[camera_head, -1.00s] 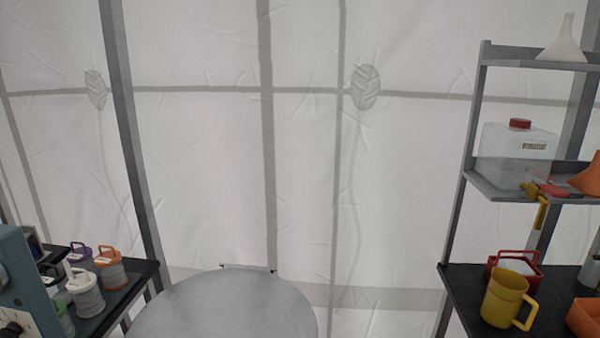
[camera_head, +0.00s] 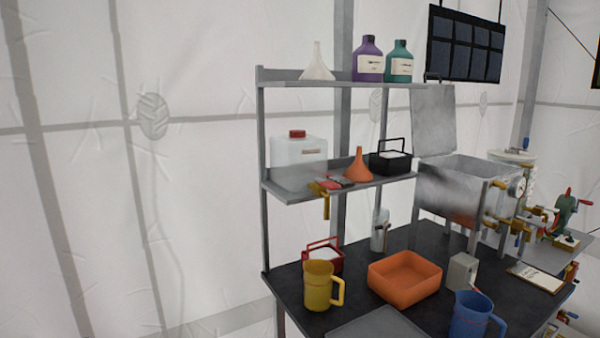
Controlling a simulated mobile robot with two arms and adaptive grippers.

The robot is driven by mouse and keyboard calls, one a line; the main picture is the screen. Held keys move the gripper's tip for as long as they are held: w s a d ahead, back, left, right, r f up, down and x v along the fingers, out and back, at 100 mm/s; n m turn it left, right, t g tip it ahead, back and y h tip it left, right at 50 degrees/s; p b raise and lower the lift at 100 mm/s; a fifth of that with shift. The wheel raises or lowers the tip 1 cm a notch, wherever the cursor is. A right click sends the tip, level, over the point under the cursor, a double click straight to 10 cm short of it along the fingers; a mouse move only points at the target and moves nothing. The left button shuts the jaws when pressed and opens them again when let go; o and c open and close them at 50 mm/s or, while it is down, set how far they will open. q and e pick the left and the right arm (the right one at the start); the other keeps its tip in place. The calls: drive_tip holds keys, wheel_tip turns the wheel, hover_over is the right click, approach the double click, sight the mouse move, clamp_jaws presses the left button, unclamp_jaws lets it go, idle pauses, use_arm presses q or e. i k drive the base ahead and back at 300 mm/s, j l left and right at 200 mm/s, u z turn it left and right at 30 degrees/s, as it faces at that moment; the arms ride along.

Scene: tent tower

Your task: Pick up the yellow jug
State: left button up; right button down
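The yellow jug (camera_head: 318,287) stands upright near the left end of the black table (camera_head: 290,277). Its handle points right. A red-handled carrier with white contents (camera_head: 325,257) stands just behind it, partly hidden by the jug. Neither of my grippers shows in the head view.
An orange tray (camera_head: 404,280) stands right of the jug, and a grey flat tray (camera_head: 375,324) lies in front. A blue jug (camera_head: 477,316) stands at the front right. A metal shelf (camera_head: 345,187) rises behind, holding bottles and funnels. A metal tank (camera_head: 460,190) stands at the back right.

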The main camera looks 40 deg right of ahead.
sight(319, 276)
drive_tip(key=z, duration=1.25)
drive_tip(key=i+l, duration=0.15)
drive_tip(key=l, duration=0.15)
drive_tip(key=i+l+u, duration=0.1)
drive_tip(key=l, duration=0.2)
